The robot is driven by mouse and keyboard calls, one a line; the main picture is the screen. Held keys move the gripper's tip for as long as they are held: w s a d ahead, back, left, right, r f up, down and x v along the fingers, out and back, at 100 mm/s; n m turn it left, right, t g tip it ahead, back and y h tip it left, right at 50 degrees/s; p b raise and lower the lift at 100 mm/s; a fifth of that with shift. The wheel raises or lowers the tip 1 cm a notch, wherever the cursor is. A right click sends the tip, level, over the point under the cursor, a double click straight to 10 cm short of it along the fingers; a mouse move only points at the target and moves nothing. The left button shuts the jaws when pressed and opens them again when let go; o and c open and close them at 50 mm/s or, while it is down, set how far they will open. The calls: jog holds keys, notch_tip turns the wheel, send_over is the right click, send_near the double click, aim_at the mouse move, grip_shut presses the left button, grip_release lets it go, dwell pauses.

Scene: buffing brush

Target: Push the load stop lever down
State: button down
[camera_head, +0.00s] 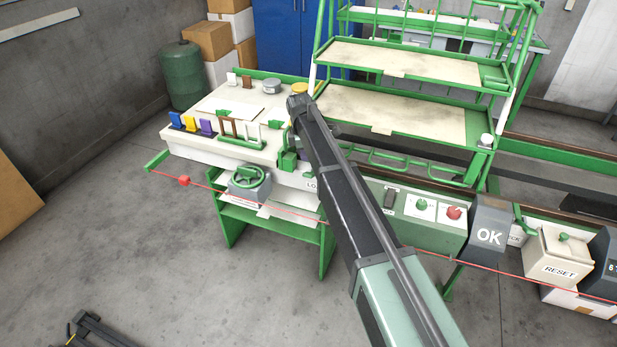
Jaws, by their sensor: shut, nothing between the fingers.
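A green lever unit (288,158) stands at the front right of the white-topped bench, just left of my arm. A white label below it (312,184) begins with "LO"; my arm covers the rest, so I cannot confirm that this is the load stop lever. My dark arm reaches up from the bottom right across the bench's right end. My gripper (298,104) is at its far end, over the bench top, above and behind the green unit in the picture. It is shut and empty. The fingers are small and dark, and contact with anything cannot be made out.
A red cord (290,212) runs along the front. Green shelves (400,62) stand behind. A control box (423,212) and OK panel (488,232) are at right. The front-left floor is mostly clear.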

aim_at(307, 173)
jog(key=shift+w+d+f+b, duration=0.1)
jog(key=shift+d+f+b, duration=0.05)
jog(key=shift+f+b, duration=1.35)
jog(key=shift+d+f+b, duration=0.15)
jog(key=shift+f+b, duration=1.15)
jog(key=shift+f, duration=0.3)
notch_tip(307, 173, down, 4)
jog(key=b, duration=0.3)
jog(key=shift+r, duration=0.25)
jog(key=shift+a+r, duration=0.1)
jog(key=shift+r, duration=0.2)
jog(key=a, duration=0.2)
jog(key=r+p, duration=0.1)
jog(key=shift+s+a, duration=0.25)
jog(key=shift+a, duration=0.15)
